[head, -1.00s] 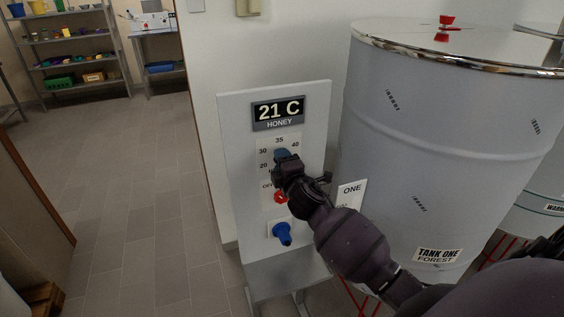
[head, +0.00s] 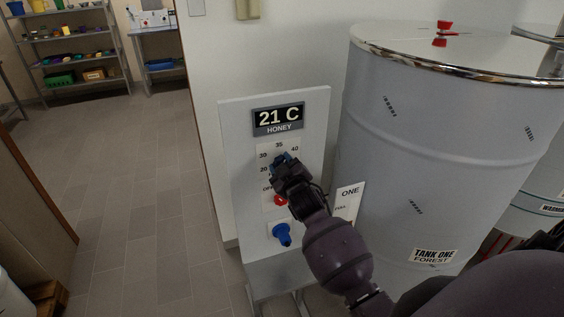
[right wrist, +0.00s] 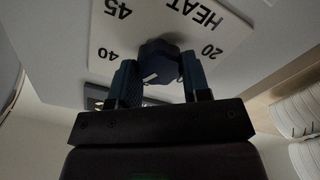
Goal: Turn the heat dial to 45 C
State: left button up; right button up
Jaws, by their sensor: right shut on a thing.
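The dark blue heat dial (head: 280,158) is on the upright grey panel (head: 240,150), mostly hidden by my gripper in the head view. My right gripper (head: 286,167) is at the dial. In the right wrist view its two fingers (right wrist: 161,82) are on either side of the dial (right wrist: 160,60), shut on it. A pale mark shows on the dial's near side. The scale plate (right wrist: 110,45) shows HEAT, 20, 40 and 45. The display (head: 278,117) reads 21 C, with HONEY below. My left gripper is not in view.
Below the dial are a red knob (head: 281,200) and a blue knob (head: 282,234). A tall grey tank (head: 440,150) labelled TANK ONE FOREST stands close on the right, with a sign (head: 348,196) between. The floor (head: 130,190) on the left is clear.

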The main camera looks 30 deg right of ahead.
jog(key=shift+d+f+m+p, duration=0.15)
jog(key=shift+m+p, duration=0.3)
jog(key=shift+m, duration=4.15)
jog(key=shift+d+r+m+p, duration=0.15)
jog(key=shift+m+p, duration=0.3)
jog(key=shift+m, duration=4.15)
jog(key=shift+f, duration=0.1)
jog(key=o, duration=0.9)
